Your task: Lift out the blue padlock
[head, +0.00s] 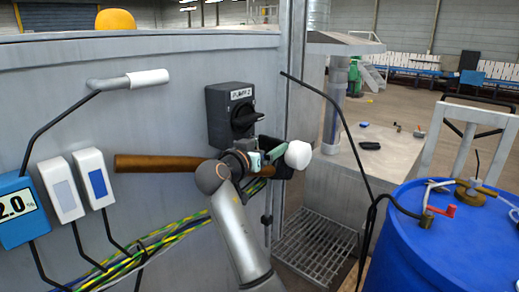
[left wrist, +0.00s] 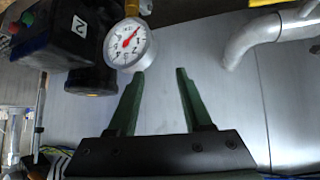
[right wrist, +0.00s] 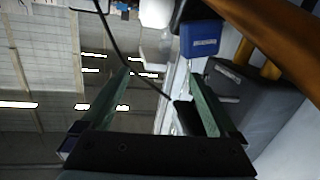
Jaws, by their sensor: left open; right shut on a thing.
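The blue padlock (right wrist: 200,38) shows in the right wrist view, just beyond the tip of the right-hand finger. In the head view my right gripper (head: 268,156) is at the lower right of the black PUMP 2 switch (head: 230,115); the padlock is hidden there. My left gripper (left wrist: 160,72) is open and empty, facing the grey panel below a round white gauge (left wrist: 130,45). It is not visible in the head view.
A brown wooden handle (head: 160,164) passes behind my right arm; it also crosses the right wrist view (right wrist: 270,45). A white rounded end (head: 298,154) is beside the right gripper. A blue drum (head: 450,245) stands at right.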

